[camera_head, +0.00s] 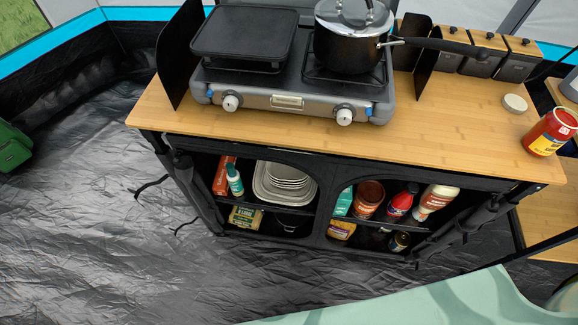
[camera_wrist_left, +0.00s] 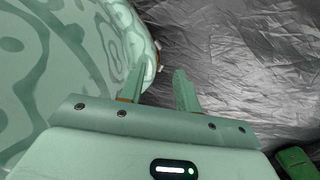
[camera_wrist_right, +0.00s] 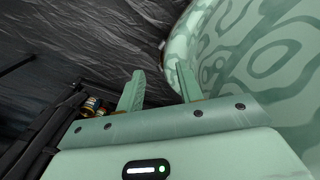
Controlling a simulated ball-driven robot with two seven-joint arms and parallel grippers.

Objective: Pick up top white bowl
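A stack of white bowls or plates (camera_head: 287,177) sits in a light tray (camera_head: 263,190) on the upper shelf of the cabinet, in its left compartment. The upper ones look like shallow white bowls, and the shelf opening's top edge is close above them. My left gripper (camera_wrist_left: 158,88) shows only in its own wrist view, its two green fingers apart and empty over the dark floor. My right gripper (camera_wrist_right: 159,82) shows only in its own wrist view, its fingers apart with nothing between them. Neither gripper is near the bowls.
The cabinet's wooden top (camera_head: 440,130) bears a stove (camera_head: 290,85) with a lidded pot (camera_head: 347,40). A red jar (camera_head: 551,132) stands at its right edge. Bottles and jars fill the right compartment. The dark floor (camera_head: 90,220) at left is mostly clear; a green case (camera_head: 12,147) is at far left.

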